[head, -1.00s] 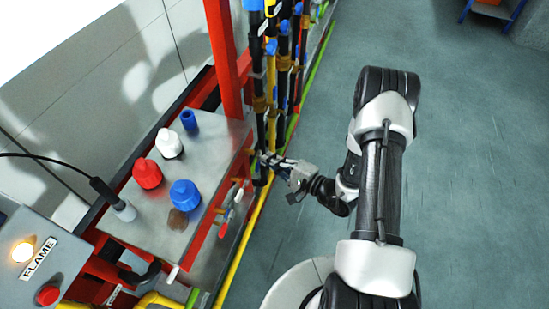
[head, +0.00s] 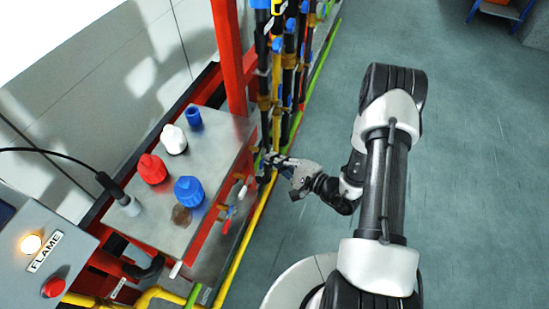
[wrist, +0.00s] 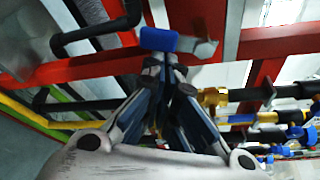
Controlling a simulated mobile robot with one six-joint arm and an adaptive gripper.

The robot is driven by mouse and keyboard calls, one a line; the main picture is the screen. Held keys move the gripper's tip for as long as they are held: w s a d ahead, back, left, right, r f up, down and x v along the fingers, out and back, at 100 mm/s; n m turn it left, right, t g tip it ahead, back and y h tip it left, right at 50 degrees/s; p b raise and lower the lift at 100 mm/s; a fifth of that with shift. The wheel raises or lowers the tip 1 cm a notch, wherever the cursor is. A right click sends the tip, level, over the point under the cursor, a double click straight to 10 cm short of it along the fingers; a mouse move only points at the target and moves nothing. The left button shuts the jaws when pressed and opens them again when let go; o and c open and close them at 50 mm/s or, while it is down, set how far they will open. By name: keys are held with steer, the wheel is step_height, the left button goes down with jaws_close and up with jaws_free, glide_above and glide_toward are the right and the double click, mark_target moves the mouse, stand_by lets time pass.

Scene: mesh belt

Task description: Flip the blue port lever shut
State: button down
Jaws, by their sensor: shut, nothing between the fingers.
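In the wrist view a blue lever grip (wrist: 158,39) stands right in front of my fingertips (wrist: 162,62), with a grey metal piece showing at its right. My fingers are shut with nothing between them. Their tips are at the lower edge of the blue grip; I cannot tell whether they touch it. In the head view my gripper (head: 270,162) is at the right side of the red frame, beside the dark vertical pipes. The blue lever cannot be made out there for certain.
A steel panel (head: 155,212) carries red, white and blue knobs. Below my gripper a red lever (head: 227,222) sticks out from the frame. Dark pipes with blue fittings (head: 277,45) rise behind it. A yellow pipe (head: 245,235) runs along the floor.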

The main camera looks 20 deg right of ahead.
steer(key=shift+s+a+m, duration=0.15)
steer(key=shift+m, duration=0.25)
steer(key=s+m+g+p, duration=0.1)
steer(key=m, duration=0.1)
steer(key=s+a+r+m+g+y+p, duration=0.1)
steer(key=m+g+p, duration=0.1)
steer(key=m, duration=0.1)
steer(key=s+a+m+g+p, duration=0.1)
steer(key=m, duration=0.2)
steer(key=shift+s+a+r+y, duration=0.15)
steer(key=shift+s+a+y, duration=0.05)
steer(key=shift+a+y, duration=0.1)
steer(key=shift+s+r+p, duration=0.1)
steer(key=shift+p, duration=0.2)
stand_by(0.6)
